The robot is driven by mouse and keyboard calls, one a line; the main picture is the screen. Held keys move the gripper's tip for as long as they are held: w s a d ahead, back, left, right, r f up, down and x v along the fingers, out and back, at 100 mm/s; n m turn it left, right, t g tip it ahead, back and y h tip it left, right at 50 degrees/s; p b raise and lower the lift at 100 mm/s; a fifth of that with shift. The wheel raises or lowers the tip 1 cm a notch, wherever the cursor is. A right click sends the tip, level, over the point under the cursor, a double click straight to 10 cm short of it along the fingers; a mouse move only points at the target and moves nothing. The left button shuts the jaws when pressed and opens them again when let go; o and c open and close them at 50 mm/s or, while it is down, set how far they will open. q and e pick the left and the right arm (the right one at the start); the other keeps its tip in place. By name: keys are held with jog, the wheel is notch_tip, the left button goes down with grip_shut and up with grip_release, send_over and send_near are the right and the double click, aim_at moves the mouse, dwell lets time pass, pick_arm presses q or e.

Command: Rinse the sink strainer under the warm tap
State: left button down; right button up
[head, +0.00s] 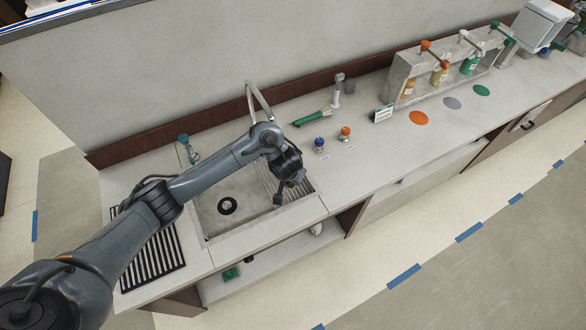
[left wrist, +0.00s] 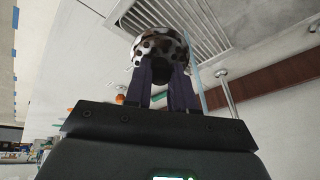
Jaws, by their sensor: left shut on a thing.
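My left gripper (head: 283,192) is over the right part of the sink (head: 240,218), beside the ribbed drainer side. In the left wrist view its two dark fingers (left wrist: 165,88) are shut on the strainer (left wrist: 160,46), a shiny metal cup with dark holes. In the head view the strainer is too small and dark to make out. The tap (head: 258,100) rises behind my wrist, and my arm hides its lower part. A thin pale blue streak (left wrist: 196,78) runs beside the strainer; I cannot tell whether it touches it. My right gripper is out of view.
A blue-topped knob (head: 319,145) and an orange-topped knob (head: 345,133) stand right of the sink. A green-handled item (head: 312,118) lies behind them. The round drain (head: 227,206) is open to view.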

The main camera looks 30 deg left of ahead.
pick_arm(q)
jog(key=shift+s+a+f, duration=0.35)
jog(key=shift+s+f, duration=0.15)
jog(key=shift+f, duration=0.05)
jog(key=s+f, duration=0.4)
jog(key=w+a+f+b, duration=0.3)
jog(key=w+a+b, duration=0.4)
jog(key=w+b, duration=0.4)
jog(key=shift+w+a+f+t+y+b, duration=0.15)
jog(key=shift+w+a+t+y+b, duration=0.2)
jog(key=shift+b, duration=0.2)
dwell(0.3)
jog(key=shift+w+d, duration=0.1)
jog(key=shift+d, duration=0.1)
dwell(0.4)
jog(key=shift+w+d+p, duration=0.2)
jog(key=shift+d+p, duration=0.2)
jog(key=shift+p, duration=0.1)
jog(key=shift+a, duration=0.1)
